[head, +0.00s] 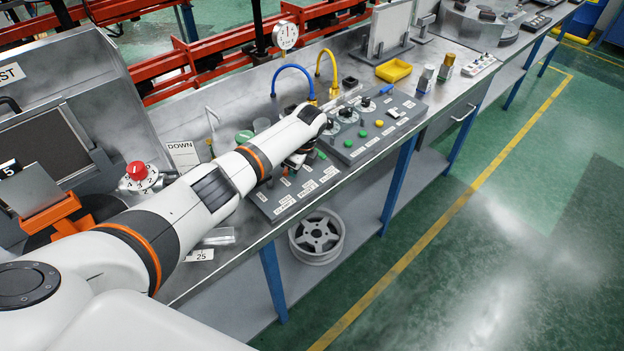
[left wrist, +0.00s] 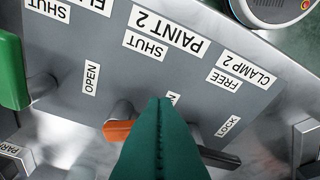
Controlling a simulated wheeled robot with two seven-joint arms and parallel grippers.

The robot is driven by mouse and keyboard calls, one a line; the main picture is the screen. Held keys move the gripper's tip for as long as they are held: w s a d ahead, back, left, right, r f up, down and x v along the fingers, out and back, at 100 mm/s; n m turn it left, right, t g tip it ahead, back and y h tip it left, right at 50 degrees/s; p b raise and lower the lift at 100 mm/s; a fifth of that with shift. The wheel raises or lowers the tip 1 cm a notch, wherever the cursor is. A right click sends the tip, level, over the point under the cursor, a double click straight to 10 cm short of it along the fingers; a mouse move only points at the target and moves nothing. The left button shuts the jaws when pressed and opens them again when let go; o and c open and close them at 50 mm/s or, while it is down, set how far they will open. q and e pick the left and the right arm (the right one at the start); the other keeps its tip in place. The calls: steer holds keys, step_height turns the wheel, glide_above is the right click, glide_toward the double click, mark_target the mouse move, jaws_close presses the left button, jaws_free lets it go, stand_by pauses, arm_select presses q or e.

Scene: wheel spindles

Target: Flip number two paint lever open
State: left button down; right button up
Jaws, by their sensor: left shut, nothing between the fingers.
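A grey control panel (head: 283,203) lies on the bench; it fills much of the left wrist view, with labels upside down or sideways. The PAINT 2 label (left wrist: 172,30) has a SHUT label (left wrist: 145,46) beside it, and an OPEN label (left wrist: 91,77) is further left. An orange-tipped lever (left wrist: 118,131) sits left of my left gripper (left wrist: 162,105). The gripper's teal fingers are together and empty, and they cover part of the panel. I cannot tell whether they touch the lever. In the head view my left gripper (head: 296,160) is over the panel, mostly hidden by the arm. My right gripper is out of view.
A green handle (left wrist: 12,72) is at the left edge of the wrist view. A CLAMP 2 label (left wrist: 250,69) is to the right, with a dark lever (left wrist: 218,158) below. A second panel (head: 372,128) with green buttons adjoins on the bench. A wheel (head: 317,236) rests on the lower shelf.

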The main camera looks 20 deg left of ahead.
arm_select(q)
steer(key=shift+s+a+r+m+p, duration=0.15)
steer(key=shift+a+m+p, duration=0.25)
steer(key=shift+m, duration=0.5)
steer(key=shift+a+m+t, duration=0.15)
steer(key=shift+m+t, duration=0.15)
steer(key=shift+m, duration=0.1)
steer(key=shift+f, duration=0.3)
steer(key=shift+w+a+b, duration=0.1)
steer(key=shift+w+b, duration=0.75)
steer(key=shift+b, duration=0.45)
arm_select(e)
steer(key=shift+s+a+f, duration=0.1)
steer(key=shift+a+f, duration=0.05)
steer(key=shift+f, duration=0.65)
arm_select(q)
steer(key=shift+r, duration=0.2)
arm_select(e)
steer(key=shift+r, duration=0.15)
arm_select(q)
steer(key=p+v, duration=0.9)
steer(key=p, duration=0.2)
steer(key=shift+s+r, duration=0.3)
steer(key=shift+r, duration=0.1)
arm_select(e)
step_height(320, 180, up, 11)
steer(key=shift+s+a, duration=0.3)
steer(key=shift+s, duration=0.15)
